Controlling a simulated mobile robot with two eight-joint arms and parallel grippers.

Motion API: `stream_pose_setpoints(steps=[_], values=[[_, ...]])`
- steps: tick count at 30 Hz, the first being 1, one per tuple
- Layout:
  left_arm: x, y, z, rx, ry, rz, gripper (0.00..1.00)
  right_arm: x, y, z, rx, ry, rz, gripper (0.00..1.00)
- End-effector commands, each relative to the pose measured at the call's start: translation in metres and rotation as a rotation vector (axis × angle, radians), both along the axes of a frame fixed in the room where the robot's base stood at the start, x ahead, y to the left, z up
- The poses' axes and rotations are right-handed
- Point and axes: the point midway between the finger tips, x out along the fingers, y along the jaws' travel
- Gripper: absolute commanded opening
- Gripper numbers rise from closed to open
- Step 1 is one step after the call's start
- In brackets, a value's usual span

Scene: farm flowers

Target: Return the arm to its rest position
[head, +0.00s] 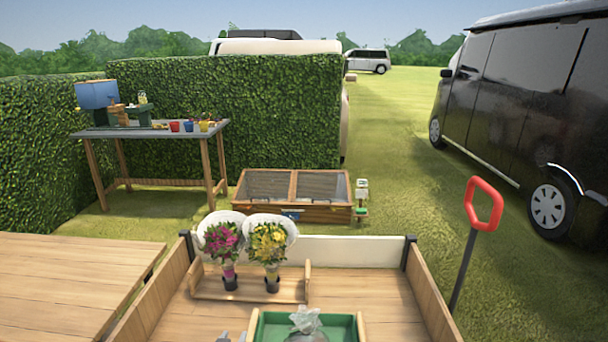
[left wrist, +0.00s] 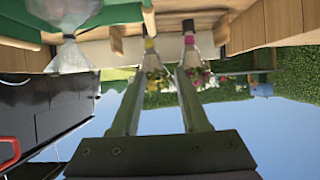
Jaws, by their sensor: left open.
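My left gripper (head: 233,337) only just shows at the bottom edge of the head view. In the left wrist view, which is upside down, its two fingers (left wrist: 168,68) are apart with nothing held between them. Beyond the fingertips are two wrapped bouquets, one pink (head: 222,240) and one yellow (head: 269,243). They stand upright side by side in dark holders on a wooden rack (head: 205,288). The fingers partly cover them in the wrist view. My right gripper is not in view.
A green tray (head: 264,324) with a clear plastic bag (head: 306,320) lies in the wooden cart bed (head: 390,296). A red-handled tool (head: 484,203) stands at the right. Behind are a cold frame (head: 292,213), a potting table (head: 150,131), a hedge (head: 240,110) and a black van (head: 520,105).

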Motion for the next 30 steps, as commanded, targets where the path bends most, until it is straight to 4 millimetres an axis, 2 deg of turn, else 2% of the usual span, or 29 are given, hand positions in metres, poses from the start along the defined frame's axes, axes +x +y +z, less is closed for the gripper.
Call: stream_pose_setpoints(steps=[1,5,12,18,24,27,30], values=[[-0.023,0.001,0.002,0.000,0.052,0.003,0.45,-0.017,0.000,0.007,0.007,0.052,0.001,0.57],[-0.083,0.003,0.001,0.000,0.193,0.008,0.45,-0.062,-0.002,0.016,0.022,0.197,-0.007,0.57],[-0.200,0.005,-0.017,0.000,0.446,0.010,0.45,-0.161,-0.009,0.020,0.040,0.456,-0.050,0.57],[-0.273,0.004,-0.035,-0.005,0.598,0.007,0.45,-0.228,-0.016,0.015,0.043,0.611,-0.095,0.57],[-0.334,0.003,-0.052,-0.007,0.722,0.002,0.45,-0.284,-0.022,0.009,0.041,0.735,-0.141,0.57],[-0.333,0.003,-0.015,-0.007,0.706,0.001,0.45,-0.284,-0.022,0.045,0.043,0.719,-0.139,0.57],[-0.334,0.003,0.012,-0.007,0.696,0.001,0.45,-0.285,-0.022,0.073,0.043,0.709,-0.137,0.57]])
